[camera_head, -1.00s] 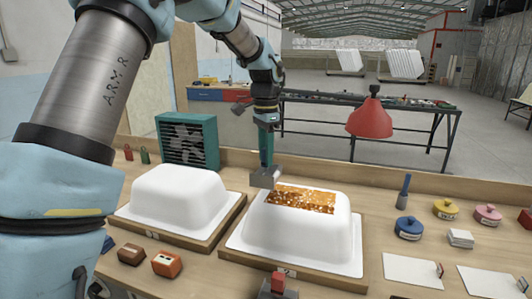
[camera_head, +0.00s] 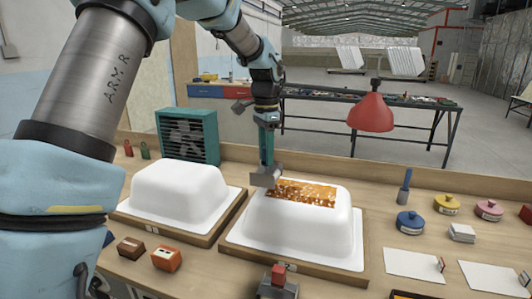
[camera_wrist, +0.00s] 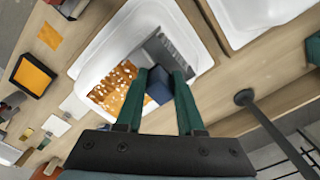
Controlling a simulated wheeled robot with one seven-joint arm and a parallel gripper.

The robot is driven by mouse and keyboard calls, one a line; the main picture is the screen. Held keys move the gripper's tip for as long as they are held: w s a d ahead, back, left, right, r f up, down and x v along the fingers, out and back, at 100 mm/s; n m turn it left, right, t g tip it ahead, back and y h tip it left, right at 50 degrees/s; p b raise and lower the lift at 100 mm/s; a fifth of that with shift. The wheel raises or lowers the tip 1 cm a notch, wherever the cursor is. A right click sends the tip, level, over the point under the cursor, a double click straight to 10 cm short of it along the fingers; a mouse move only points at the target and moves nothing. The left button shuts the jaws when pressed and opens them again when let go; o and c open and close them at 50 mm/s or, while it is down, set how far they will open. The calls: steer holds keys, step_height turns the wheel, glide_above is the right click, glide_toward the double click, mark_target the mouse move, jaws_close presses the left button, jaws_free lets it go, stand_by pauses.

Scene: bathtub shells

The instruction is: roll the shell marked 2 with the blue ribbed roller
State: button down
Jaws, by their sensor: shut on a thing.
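The shell marked 2 (camera_head: 335,240) is a white upturned tub on a wooden board, right of the other shell. An amber patch with pale spots (camera_head: 305,194) lies on its top; it also shows in the wrist view (camera_wrist: 112,92). My gripper (camera_head: 266,160) is above the patch's left end. In the wrist view its green fingers (camera_wrist: 160,78) are shut on the blue handle (camera_wrist: 158,90) of the roller. The roller's grey ribbed head (camera_wrist: 172,55) is at the patch's edge. I cannot tell whether it touches the surface.
The other white shell (camera_head: 180,190) stands on its board at left. A teal fan box (camera_head: 188,138) is behind it. A red lamp (camera_head: 371,112) hangs behind the right side. Several lidded pots, including a blue one (camera_head: 410,222), and white cards (camera_head: 413,262) lie at right.

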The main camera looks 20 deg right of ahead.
steer(key=shift+f+b, duration=0.35)
steer(key=shift+f, duration=0.95)
stand_by(1.2)
steer(key=shift+s+d, duration=0.1)
steer(key=shift+s+d+p, duration=1.4)
steer(key=shift+s+d, duration=2.1)
steer(key=shift+d, duration=0.25)
steer(key=shift+s+d+p, duration=1.35)
steer(key=shift+s+d, duration=2.15)
steer(key=shift+d, duration=0.25)
steer(key=shift+r, duration=0.1)
steer(key=shift+w+a, duration=1.5)
steer(key=shift+a, duration=0.05)
steer(key=shift+w+a+f+p, duration=0.15)
steer(key=shift+w+a+p, duration=0.1)
steer(key=shift+w+a, duration=0.95)
steer(key=shift+w+a+f+p, duration=0.1)
steer(key=shift+w+a+p, duration=0.15)
steer(key=shift+w+a, duration=0.9)
